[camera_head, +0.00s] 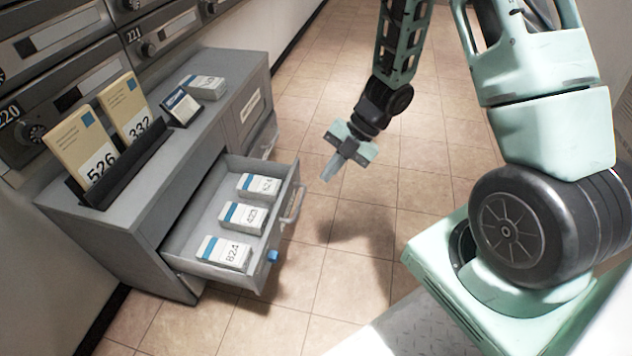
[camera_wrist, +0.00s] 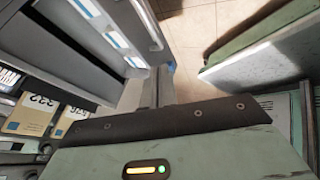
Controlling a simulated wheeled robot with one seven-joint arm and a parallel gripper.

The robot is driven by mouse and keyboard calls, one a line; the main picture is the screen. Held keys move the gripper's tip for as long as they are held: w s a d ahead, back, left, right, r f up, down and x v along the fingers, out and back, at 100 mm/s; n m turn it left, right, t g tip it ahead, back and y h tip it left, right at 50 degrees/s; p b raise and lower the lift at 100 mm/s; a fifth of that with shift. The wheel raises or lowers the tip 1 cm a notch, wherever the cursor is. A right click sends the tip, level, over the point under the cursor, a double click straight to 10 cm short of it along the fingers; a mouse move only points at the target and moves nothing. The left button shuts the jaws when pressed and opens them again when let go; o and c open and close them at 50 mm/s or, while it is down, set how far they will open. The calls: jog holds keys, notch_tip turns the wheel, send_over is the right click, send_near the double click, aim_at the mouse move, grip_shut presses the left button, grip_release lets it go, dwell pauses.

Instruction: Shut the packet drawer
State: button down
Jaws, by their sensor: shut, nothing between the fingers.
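The packet drawer (camera_head: 184,256) is pulled out of the grey cabinet (camera_head: 110,235) in the head view. Three white and blue packets lie in it, marked 624 (camera_head: 259,186), 423 (camera_head: 243,217) and 824 (camera_head: 224,252). The drawer front has a bar handle (camera_head: 296,204) and a blue knob (camera_head: 273,256). My gripper (camera_head: 327,177) is shut and empty, to the right of the drawer front and apart from it. In the wrist view the shut fingers (camera_wrist: 158,84) point towards the drawer's handle side (camera_wrist: 150,25), and packets (camera_wrist: 117,40) show inside.
A black rack (camera_head: 122,165) with envelopes 526 (camera_head: 80,150) and 332 (camera_head: 125,108) stands on the cabinet top. A small dark card stand (camera_head: 181,106) and a white box (camera_head: 207,87) are behind it. Mailboxes (camera_head: 60,70) line the wall. Tiled floor (camera_head: 330,270) right of the drawer is clear.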

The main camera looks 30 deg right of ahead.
aim_at(282, 208)
jog(key=w+a+f+b, duration=0.1)
jog(key=a+f+b, duration=0.1)
jog(key=w+a+f+b, duration=0.1)
jog(key=a+f+b, duration=0.1)
jog(key=a, duration=0.1)
jog(key=w+a+f+b, duration=0.1)
jog(key=a+f+b, duration=0.1)
jog(key=shift+w+a+f+b, duration=0.2)
jog(key=shift+a+f+b, duration=0.2)
jog(key=shift+w+a, duration=0.1)
